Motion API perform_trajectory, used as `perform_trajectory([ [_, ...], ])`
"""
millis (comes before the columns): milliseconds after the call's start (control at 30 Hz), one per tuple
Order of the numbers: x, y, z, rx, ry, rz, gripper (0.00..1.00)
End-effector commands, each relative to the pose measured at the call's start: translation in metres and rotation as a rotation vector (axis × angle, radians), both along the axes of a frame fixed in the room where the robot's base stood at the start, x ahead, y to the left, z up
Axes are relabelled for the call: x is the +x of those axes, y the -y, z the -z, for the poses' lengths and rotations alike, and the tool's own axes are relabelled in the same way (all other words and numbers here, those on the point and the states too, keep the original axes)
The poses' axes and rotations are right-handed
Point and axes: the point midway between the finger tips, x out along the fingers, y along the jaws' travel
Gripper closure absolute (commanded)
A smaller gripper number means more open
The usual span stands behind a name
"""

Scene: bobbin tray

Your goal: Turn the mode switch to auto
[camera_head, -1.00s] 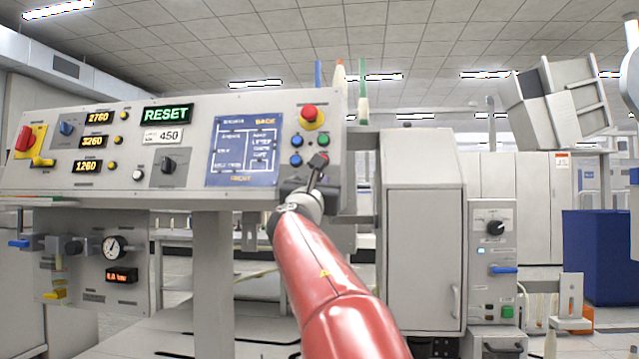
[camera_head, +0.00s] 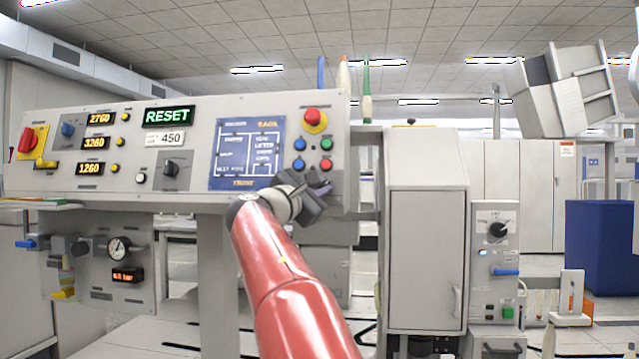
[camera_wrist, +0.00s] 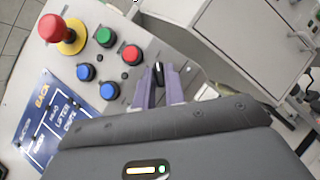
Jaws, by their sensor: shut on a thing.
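A small black knob (camera_wrist: 158,72), which I take to be the mode switch, sits on the sloped grey panel below the push buttons. In the wrist view the two purple fingers of my gripper (camera_wrist: 159,86) stand on either side of it, shut on it. In the head view my gripper (camera_head: 320,191) is at the panel's lower right, and its dark body hides the knob. The knob's lettering and pointer position cannot be read.
A red mushroom button (camera_head: 313,116), blue, green and red push buttons (camera_head: 326,144) and a blue display board (camera_head: 247,150) are close by. Another black rotary knob (camera_head: 171,168) is further left. A grey cabinet (camera_head: 425,250) stands at right.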

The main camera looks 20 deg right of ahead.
Motion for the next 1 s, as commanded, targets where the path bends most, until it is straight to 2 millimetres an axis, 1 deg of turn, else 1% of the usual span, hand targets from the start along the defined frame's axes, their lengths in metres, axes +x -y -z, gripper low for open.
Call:
perform_trajectory([
  [500,0.0003,-0.0001,0.0008,0.02,0.012,0.006,1.0],
  [533,0.0003,0.0,0.0008,0.02,0.012,0.006,0.87],
  [700,0.0003,0.0,0.0006,0.02,0.012,0.006,0.66],
  [1000,-0.0009,-0.0021,0.0009,0.019,0.013,0.004,0.66],
])
